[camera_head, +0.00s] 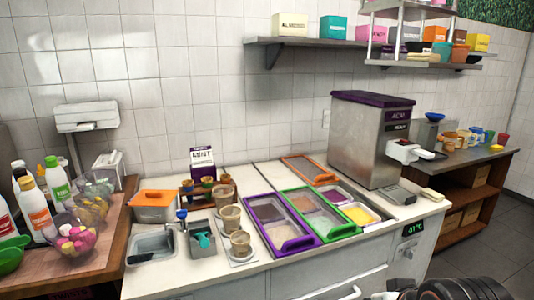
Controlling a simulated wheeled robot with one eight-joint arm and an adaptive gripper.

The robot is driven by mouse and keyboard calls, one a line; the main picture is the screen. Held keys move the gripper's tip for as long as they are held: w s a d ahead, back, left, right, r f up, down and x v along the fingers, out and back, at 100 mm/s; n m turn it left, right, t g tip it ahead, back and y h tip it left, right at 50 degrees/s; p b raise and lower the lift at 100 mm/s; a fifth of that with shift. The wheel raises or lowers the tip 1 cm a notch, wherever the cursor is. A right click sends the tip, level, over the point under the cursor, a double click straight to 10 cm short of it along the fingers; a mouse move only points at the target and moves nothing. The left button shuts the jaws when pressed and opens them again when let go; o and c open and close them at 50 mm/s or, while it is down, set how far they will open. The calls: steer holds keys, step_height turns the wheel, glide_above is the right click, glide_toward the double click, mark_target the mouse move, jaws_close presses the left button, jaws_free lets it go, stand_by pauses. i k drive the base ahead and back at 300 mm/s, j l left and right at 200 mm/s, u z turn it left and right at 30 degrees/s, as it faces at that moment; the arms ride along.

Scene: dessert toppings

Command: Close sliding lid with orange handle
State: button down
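The sliding lid with the orange frame and handle (310,169) lies at the back of the white counter, behind the topping wells. An uncovered well with yellow topping (360,214) and another open well beside it show in front of it, to the right. A purple-framed lid (262,210) and a green-framed lid (320,213) lie over the wells to the left. A dark rounded part, apparently of my arm, shows at the bottom right edge. My gripper's fingers are not visible.
A steel machine with a purple top (370,138) stands right of the orange lid. Cups (230,218) and an orange-lidded box (154,205) stand on the counter's left. Bottles and bowls crowd the wooden table at left. The freezer handle (348,293) juts out in front.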

mark_target(332, 179)
steer(key=i+l, duration=0.4)
steer(key=i, duration=0.2)
steer(key=i+l+u, duration=0.1)
steer(key=i+l, duration=0.3)
steer(key=i, duration=0.2)
